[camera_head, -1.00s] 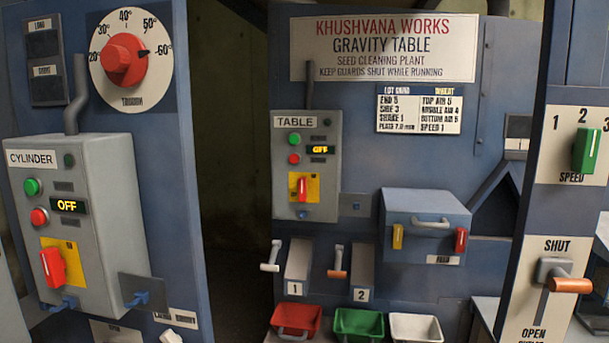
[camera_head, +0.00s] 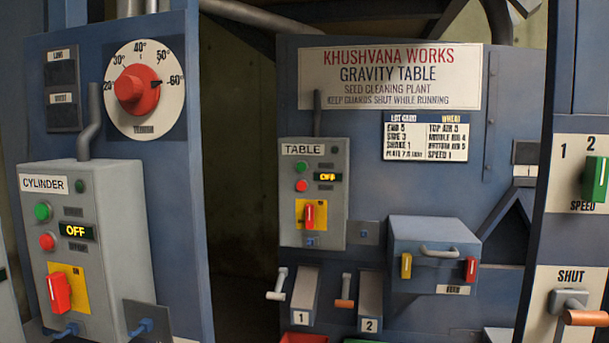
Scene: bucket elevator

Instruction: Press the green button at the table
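The TABLE control box (camera_head: 327,229) is mounted on the blue gravity table panel in the middle of the view. Its green button (camera_head: 301,168) sits at the upper left of the box, above a red button (camera_head: 301,185). A small display (camera_head: 327,177) beside them reads OFF. A red switch handle (camera_head: 309,215) stands upright on a yellow plate below. Neither of my grippers is in view.
The CYLINDER box (camera_head: 87,255), with its own green button (camera_head: 43,211) and OFF display, stands nearer on the left. A feed box (camera_head: 433,240) juts out right of the TABLE box. A green speed lever (camera_head: 596,179) is at the right edge. A dark gap separates the panels.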

